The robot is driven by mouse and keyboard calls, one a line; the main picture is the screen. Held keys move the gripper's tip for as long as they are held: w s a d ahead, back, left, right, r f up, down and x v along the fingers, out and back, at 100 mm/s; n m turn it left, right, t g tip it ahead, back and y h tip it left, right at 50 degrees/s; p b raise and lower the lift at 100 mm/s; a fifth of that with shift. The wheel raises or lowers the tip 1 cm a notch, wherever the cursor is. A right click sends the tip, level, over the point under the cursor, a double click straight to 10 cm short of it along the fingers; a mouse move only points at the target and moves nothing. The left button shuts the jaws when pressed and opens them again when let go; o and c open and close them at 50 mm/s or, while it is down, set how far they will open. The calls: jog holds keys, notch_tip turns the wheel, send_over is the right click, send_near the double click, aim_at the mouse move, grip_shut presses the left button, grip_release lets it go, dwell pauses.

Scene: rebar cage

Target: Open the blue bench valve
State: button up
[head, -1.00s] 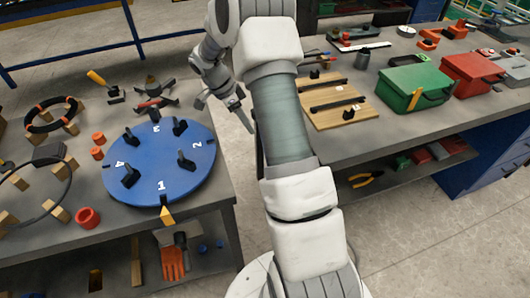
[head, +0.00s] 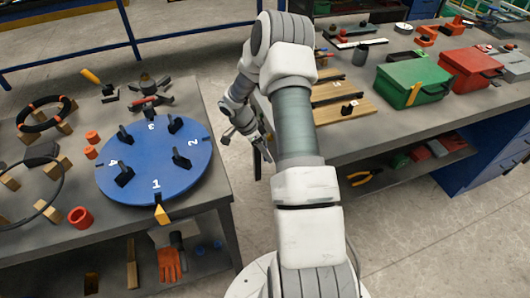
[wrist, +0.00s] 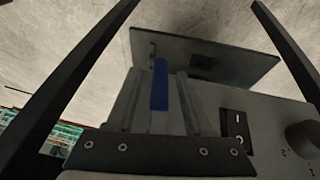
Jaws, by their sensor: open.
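A narrow blue upright piece (wrist: 160,85) shows in the wrist view between two grey blocks, above a black bolted bracket (wrist: 150,158). It may be the blue valve handle, but I cannot tell for certain. Beside it is a grey panel with a black rocker switch (wrist: 236,128) and a round knob (wrist: 304,138). My gripper (head: 258,144) hangs in the gap between the benches, near the left end of the right bench. Its dark fingers stand wide apart in the wrist view (wrist: 195,8), holding nothing. No blue valve is clear in the head view.
The left bench (head: 215,190) carries a blue numbered disc (head: 155,165) with black levers, rings and wooden blocks. The right bench (head: 420,120) holds boards, a green box (head: 410,82) and a red box (head: 470,72). Floor is clear between them.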

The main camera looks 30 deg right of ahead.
grip_shut()
dwell(1.4)
